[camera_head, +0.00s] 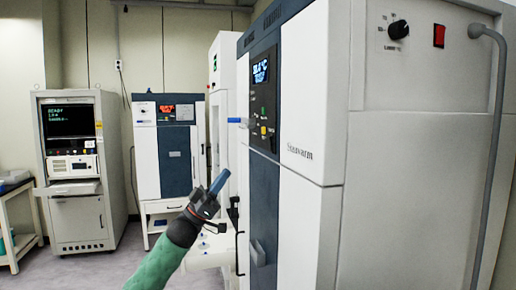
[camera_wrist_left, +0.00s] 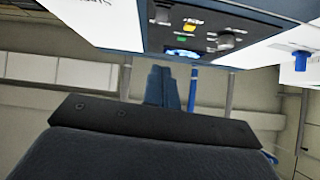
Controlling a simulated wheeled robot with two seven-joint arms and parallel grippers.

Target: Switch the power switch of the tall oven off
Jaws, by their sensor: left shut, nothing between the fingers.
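The tall oven (camera_head: 315,115), a white and dark blue cabinet, fills the right of the head view. A red rocker switch (camera_head: 439,36) sits high on its grey side wall, right of a black dial (camera_head: 398,29); I cannot tell its position. The oven's front has a dark control panel (camera_head: 263,98) with a lit display, which also shows upside down in the left wrist view (camera_wrist_left: 205,38). My left gripper (camera_head: 220,181) is shut and empty, left of and below that panel, apart from the switch. Its blue fingers (camera_wrist_left: 163,88) are together in the wrist view. My right gripper is out of view.
A grey pipe (camera_head: 489,150) runs down the oven's side, right of the switch. A blue peg (camera_head: 238,120) sticks out near the front panel. A smaller oven (camera_head: 172,160) and an instrument rack (camera_head: 78,215) stand at the back. Floor (camera_head: 120,262) is open at left.

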